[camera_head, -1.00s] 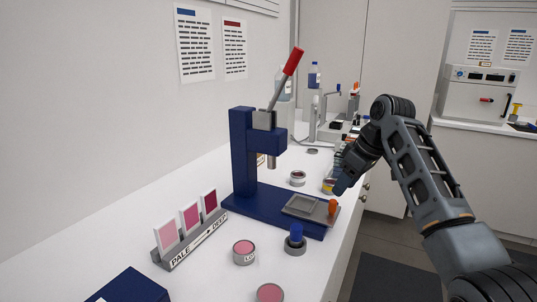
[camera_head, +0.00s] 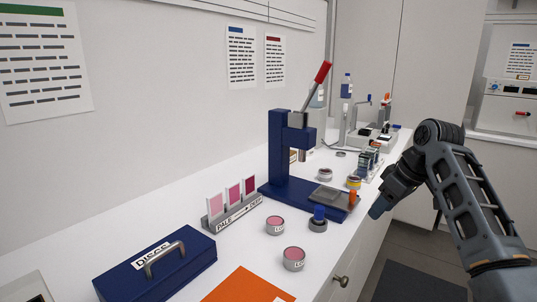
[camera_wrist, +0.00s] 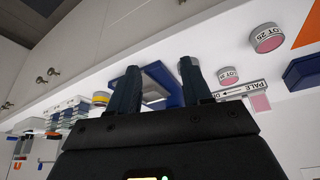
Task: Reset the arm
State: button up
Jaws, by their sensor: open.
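My gripper (camera_head: 378,210) is at the right in the head view, off the front edge of the white counter (camera_head: 70,240), to the right of the blue press (camera_head: 282,150). In the wrist view my gripper (camera_wrist: 160,85) shows two dark fingers apart with nothing held between them. The wrist view appears upside down, with the counter and parts of the blue press behind the fingers. The gripper's fingertips are small and hard to make out in the head view.
On the counter are pink jars (camera_head: 275,226) and (camera_head: 293,259), a blue-knobbed stamp (camera_head: 319,219), a swatch stand (camera_head: 232,221), a blue DISCS box (camera_head: 190,262) and an orange sheet (camera_head: 247,288). The floor (camera_head: 405,284) right of the counter is clear.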

jog(key=s+a+f+m+t, duration=0.1)
jog(key=s+a+f, duration=0.25)
jog(key=f, duration=0.55)
jog(key=s+a+f+m+t, duration=0.1)
jog(key=s+a+f+t, duration=0.3)
jog(key=f, duration=0.6)
jog(key=s+a+f+m, duration=0.15)
jog(key=s+f, duration=0.25)
jog(key=s, duration=0.5)
jog(key=s+a+f+m, duration=0.15)
jog(key=s+f, duration=0.25)
jog(key=s, duration=0.5)
jog(key=s+d+r+m+t+h, duration=0.1)
jog(key=s+r, duration=0.2)
jog(key=s, duration=0.6)
jog(key=s+d+r+t+h, duration=0.1)
jog(key=s+r+t, duration=0.15)
jog(key=s, duration=0.55)
jog(key=s+d+r+m+t+h, duration=0.1)
jog(key=s+r, duration=0.3)
jog(key=s, duration=0.5)
jog(key=s+d+r+t, duration=0.1)
jog(key=s+r, duration=0.6)
jog(key=r, duration=0.4)
jog(key=shift+s, duration=0.3)
